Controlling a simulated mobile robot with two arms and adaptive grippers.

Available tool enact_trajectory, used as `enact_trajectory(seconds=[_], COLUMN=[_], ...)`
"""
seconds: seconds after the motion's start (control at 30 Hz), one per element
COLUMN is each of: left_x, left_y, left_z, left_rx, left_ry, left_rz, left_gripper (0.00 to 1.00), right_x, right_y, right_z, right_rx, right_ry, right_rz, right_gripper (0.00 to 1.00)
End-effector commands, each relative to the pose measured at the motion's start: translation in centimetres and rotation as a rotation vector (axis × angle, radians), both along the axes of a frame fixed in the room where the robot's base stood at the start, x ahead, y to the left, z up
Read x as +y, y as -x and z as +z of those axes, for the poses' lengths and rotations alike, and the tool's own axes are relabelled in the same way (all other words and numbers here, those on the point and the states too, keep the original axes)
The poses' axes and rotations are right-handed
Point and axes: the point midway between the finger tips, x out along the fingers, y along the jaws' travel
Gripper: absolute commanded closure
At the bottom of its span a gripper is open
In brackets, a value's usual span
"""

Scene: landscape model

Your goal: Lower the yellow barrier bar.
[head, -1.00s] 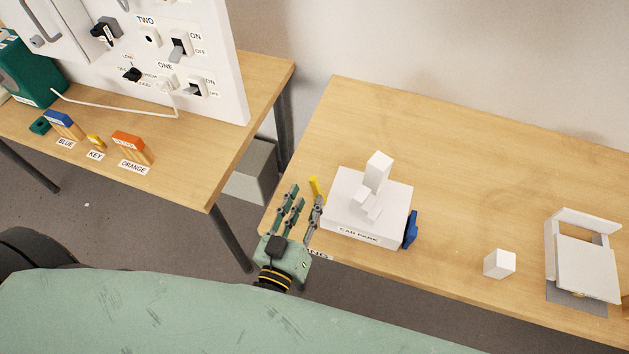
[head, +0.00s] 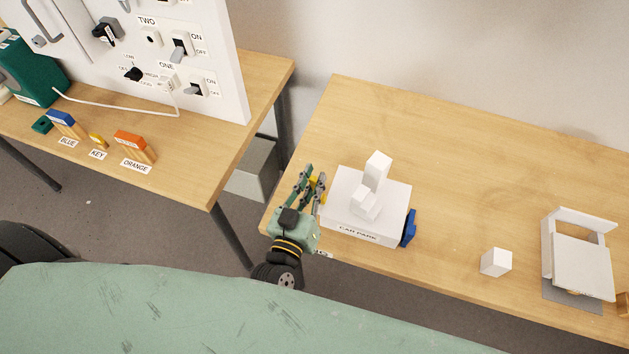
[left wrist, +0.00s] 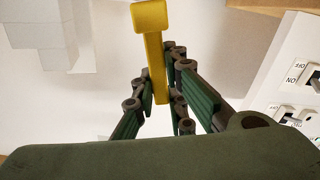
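The white car park block (head: 340,215) stands near the left end of the right table. The yellow barrier bar (head: 321,188) is at its left side, mostly hidden by my left gripper (head: 314,174). In the left wrist view the yellow bar (left wrist: 154,60) runs down between the fingers of my left gripper (left wrist: 160,70), with its wide end at the top. The fingers are partly bent in on both sides of the bar; I cannot tell whether they press on it. My right gripper is out of view.
A blue part (head: 409,229) is on the block's right side. A small white block (head: 496,262) and a white hinged frame (head: 582,265) stand farther right. The left table holds a switch panel (head: 215,60) and labelled pieces. The right table's back is clear.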

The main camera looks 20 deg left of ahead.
Motion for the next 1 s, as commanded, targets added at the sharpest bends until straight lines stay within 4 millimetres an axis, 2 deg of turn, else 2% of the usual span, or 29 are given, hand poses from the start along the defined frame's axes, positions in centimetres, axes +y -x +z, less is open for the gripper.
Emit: enact_trajectory(seconds=[0.1,0.67,1.0], left_x=[0.0,0.1,1.0], left_y=[0.0,0.0,0.0], left_z=[0.0,-0.1,-0.4], left_rx=[0.0,0.0,0.006], left_ry=[0.0,0.009,0.16], left_rz=[0.0,0.0,-0.001], left_gripper=[1.0,1.0,1.0], right_x=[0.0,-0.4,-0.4], right_y=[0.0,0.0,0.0], right_z=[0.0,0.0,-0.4], right_rx=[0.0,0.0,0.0], right_ry=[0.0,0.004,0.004], right_rz=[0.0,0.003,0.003], right_gripper=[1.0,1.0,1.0])
